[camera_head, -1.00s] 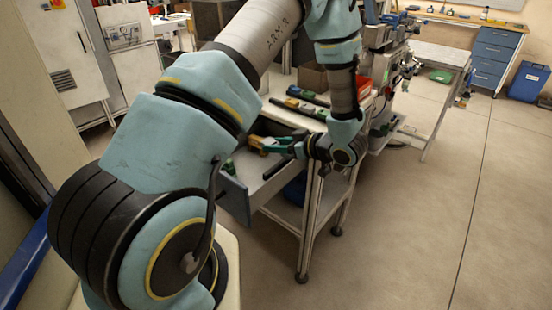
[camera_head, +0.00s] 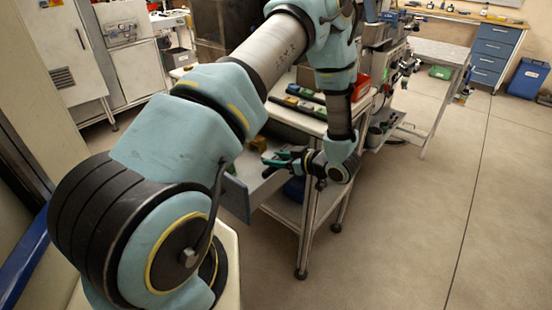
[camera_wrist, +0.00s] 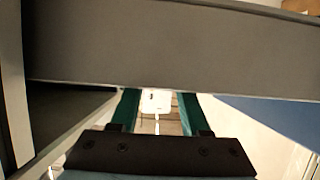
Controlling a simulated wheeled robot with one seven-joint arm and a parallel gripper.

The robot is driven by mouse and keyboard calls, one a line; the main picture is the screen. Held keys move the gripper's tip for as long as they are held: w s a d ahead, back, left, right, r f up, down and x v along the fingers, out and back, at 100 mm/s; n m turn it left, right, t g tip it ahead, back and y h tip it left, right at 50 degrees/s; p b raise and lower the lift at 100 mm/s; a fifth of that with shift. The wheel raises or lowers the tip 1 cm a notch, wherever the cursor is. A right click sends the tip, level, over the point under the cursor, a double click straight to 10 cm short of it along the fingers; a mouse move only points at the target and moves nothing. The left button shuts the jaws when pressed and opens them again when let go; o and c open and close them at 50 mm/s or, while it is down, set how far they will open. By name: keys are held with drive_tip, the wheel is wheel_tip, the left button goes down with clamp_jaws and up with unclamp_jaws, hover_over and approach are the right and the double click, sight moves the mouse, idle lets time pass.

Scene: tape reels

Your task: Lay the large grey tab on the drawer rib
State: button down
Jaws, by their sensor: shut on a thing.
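My gripper (camera_head: 278,160) reaches left over the open grey drawer (camera_head: 236,199) of the white bench in the head view. The slab spans nearly the whole picture and hides the fingertips, so the contact is hidden. In the head view the tab is too small and dark to make out. I cannot tell the drawer rib from the drawer walls.
A small ochre block (camera_head: 258,144) sits by the back of the drawer. Dark strips with coloured parts (camera_head: 298,104) and a red bin (camera_head: 361,86) are on the bench top. Open floor (camera_head: 420,210) lies to the right.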

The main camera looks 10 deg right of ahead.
drive_tip(key=shift+f, duration=0.4)
drive_tip(key=c, duration=0.6)
unclamp_jaws()
drive_tip(key=shift+s, duration=0.1)
drive_tip(key=shift+o, duration=1.1)
drive_tip(key=shift+r, duration=0.45)
drive_tip(key=b+v, duration=0.3)
drive_tip(key=v, duration=0.9)
drive_tip(key=shift+r+b, duration=0.25)
drive_tip(key=shift+b, duration=0.05)
drive_tip(key=shift+d, duration=0.1)
